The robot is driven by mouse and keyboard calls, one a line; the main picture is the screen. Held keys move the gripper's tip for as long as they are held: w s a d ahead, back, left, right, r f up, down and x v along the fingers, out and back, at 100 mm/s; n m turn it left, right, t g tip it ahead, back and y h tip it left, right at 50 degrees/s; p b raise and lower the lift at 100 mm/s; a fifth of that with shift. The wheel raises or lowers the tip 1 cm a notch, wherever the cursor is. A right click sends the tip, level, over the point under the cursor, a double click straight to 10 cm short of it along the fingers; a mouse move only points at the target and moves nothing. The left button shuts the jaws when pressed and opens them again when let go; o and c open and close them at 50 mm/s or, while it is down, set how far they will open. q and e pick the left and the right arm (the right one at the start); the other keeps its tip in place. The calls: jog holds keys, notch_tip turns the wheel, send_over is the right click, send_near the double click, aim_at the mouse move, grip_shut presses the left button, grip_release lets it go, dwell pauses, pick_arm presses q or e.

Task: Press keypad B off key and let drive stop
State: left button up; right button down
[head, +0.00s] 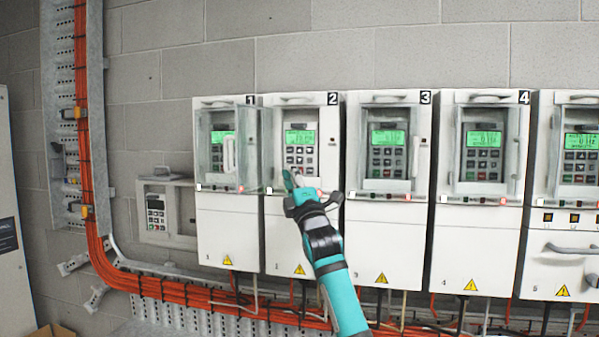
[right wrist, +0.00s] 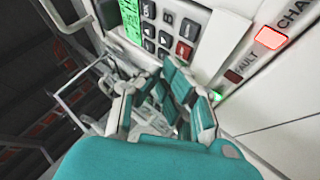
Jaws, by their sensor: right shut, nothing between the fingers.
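Drive 2 (head: 293,235) is a white wall cabinet with a keypad (head: 299,158). The keypad has a green lit display and several small keys. In the right wrist view the fingertips (right wrist: 174,84) are just below a red key (right wrist: 183,51). I cannot tell whether they touch a key. A red lamp (right wrist: 268,38) and a green lamp (right wrist: 217,97) are lit beside them. My left gripper is not in view.
Drives 1 (head: 228,235), 3 (head: 385,240), 4 (head: 478,245) and another at the right edge stand close alongside, with lit displays. A small keypad (head: 156,212) is in a wall box at left. Orange cables (head: 190,293) run below.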

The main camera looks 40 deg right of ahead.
dwell(0.6)
jog(key=shift+w+d, duration=0.25)
jog(key=shift+d, duration=0.05)
jog(key=shift+w+d+p, duration=0.25)
jog(key=shift+d+p, duration=0.05)
jog(key=shift+p, duration=0.2)
dwell(0.4)
jog(key=shift+a, duration=0.1)
jog(key=shift+s+a+b, duration=0.3)
jog(key=shift+s+a, duration=0.2)
jog(key=shift+a, duration=0.05)
dwell(0.4)
jog(key=shift+s+a+b, duration=0.6)
jog(key=shift+s+a, duration=1.05)
jog(key=shift+a, duration=0.25)
